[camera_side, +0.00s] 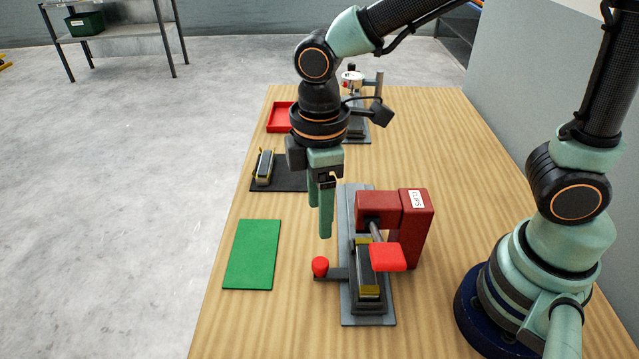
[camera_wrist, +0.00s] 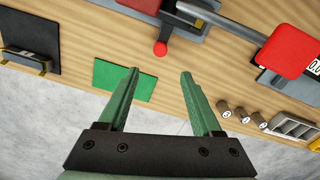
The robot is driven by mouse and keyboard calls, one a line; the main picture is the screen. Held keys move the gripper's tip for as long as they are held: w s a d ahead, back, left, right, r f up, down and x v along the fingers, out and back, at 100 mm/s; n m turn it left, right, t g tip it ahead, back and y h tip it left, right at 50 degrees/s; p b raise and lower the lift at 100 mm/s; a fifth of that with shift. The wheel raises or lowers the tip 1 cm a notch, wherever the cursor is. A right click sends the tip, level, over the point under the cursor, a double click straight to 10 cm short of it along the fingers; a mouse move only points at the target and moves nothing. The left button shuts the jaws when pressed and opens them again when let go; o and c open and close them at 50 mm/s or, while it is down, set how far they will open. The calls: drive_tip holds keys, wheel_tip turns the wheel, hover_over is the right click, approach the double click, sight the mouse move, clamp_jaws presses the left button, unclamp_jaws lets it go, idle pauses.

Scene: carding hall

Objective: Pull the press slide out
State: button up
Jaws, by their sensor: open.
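The press has a dark red body (camera_side: 417,230) on a long grey base plate and a red lever pad (camera_side: 387,257). Its dark slide (camera_side: 369,303) sits under the press head, carrying a grey piece with yellow ends (camera_side: 366,272). A short dark arm runs left from the slide to a round red knob (camera_side: 320,267). My gripper (camera_side: 320,222) is open and empty, pointing down above the knob and apart from it. In the wrist view, the knob (camera_wrist: 160,48) shows between and beyond the open fingertips (camera_wrist: 160,72).
A green mat (camera_side: 252,254) lies left of the knob. A black mat (camera_side: 290,182) with another yellow-ended piece, a red tray (camera_side: 279,117) and another device (camera_side: 354,80) stand farther back. Several small cylinders (camera_wrist: 240,113) show at right in the wrist view.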

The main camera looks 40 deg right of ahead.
sight(320, 262)
wheel_tip(320, 262, down, 12)
drive_tip(key=shift+f, duration=0.1)
idle(0.5)
clamp_jaws()
idle(1.3)
